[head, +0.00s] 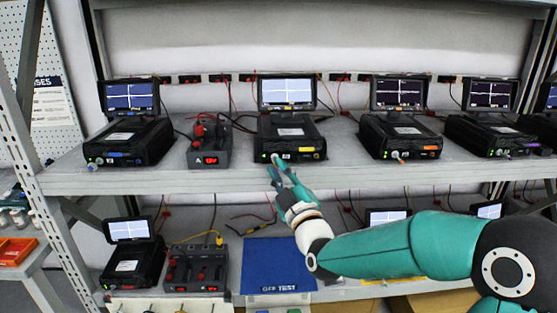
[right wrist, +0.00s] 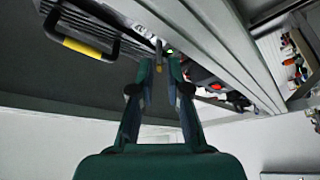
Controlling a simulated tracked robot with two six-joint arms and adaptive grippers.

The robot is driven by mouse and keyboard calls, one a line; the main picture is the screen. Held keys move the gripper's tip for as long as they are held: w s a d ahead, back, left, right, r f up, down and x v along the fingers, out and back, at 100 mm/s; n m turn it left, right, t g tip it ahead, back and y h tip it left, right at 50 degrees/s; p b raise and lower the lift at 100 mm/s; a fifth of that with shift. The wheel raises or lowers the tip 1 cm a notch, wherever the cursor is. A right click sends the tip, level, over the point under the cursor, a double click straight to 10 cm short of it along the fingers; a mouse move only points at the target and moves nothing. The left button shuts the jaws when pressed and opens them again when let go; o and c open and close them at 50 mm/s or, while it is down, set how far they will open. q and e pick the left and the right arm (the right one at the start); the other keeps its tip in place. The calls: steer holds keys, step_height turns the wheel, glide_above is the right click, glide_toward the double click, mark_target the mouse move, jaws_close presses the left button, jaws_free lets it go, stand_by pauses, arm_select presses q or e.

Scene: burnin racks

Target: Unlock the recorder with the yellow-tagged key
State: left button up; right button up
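The recorder (head: 290,138) with a yellow label stands on the upper shelf, its screen raised and lit. A key (head: 275,155) sits at the left of its front face. My right gripper (head: 275,169) is just in front of and below the key. In the wrist view the fingers (right wrist: 160,64) stand a little apart on either side of it, with a visible gap. Whether the key is turned cannot be told. My left gripper is not in view.
Other recorders, one with a blue label (head: 128,140) and one with an orange label (head: 400,137), share the shelf. A dark power unit (head: 209,150) with red leads stands close on the left. A blue mat (head: 270,262) lies on the lower shelf.

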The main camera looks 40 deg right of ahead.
steer(key=shift+x, duration=0.95)
jaws_close()
